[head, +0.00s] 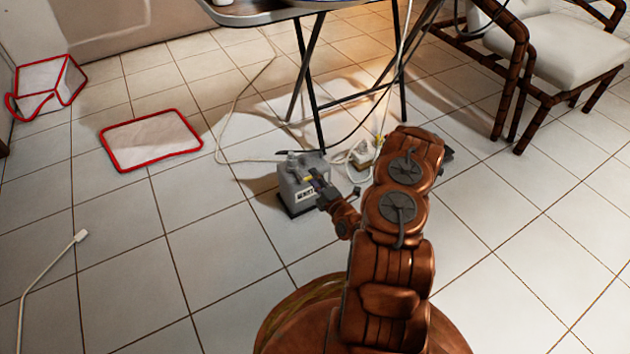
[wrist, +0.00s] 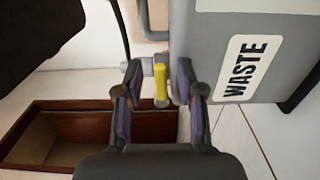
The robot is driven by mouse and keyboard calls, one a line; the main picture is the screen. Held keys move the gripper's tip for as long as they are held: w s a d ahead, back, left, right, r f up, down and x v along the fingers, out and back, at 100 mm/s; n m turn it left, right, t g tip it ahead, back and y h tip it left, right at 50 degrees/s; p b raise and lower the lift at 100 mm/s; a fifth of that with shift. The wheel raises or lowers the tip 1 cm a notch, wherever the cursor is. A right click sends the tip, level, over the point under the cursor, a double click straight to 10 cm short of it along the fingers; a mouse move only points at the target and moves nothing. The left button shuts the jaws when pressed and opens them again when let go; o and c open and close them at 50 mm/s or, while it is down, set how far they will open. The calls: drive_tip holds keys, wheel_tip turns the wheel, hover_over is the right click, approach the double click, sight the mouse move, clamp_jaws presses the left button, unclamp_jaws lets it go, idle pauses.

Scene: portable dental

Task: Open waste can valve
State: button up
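The grey waste can (head: 298,190) stands on the tiled floor in the head view, with pipework on its top. In the wrist view the can (wrist: 262,60) fills the upper right, with a sideways WASTE label. The valve's yellow handle (wrist: 160,86) sits on a pale fitting beside the can's wall. My gripper (wrist: 160,82) has its two fingers apart, one on each side of the yellow handle, with visible gaps. In the head view my gripper (head: 318,190) is at the can's right side and partly covers it.
A folding table (head: 262,14) stands behind the can, its dark legs close by. A red-rimmed white mat (head: 150,140) and a red-edged bin (head: 48,80) are at left. A cushioned chair (head: 565,45) stands at right.

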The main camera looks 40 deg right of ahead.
drive_tip(key=shift+w, duration=0.1)
clamp_jaws()
idle(0.3)
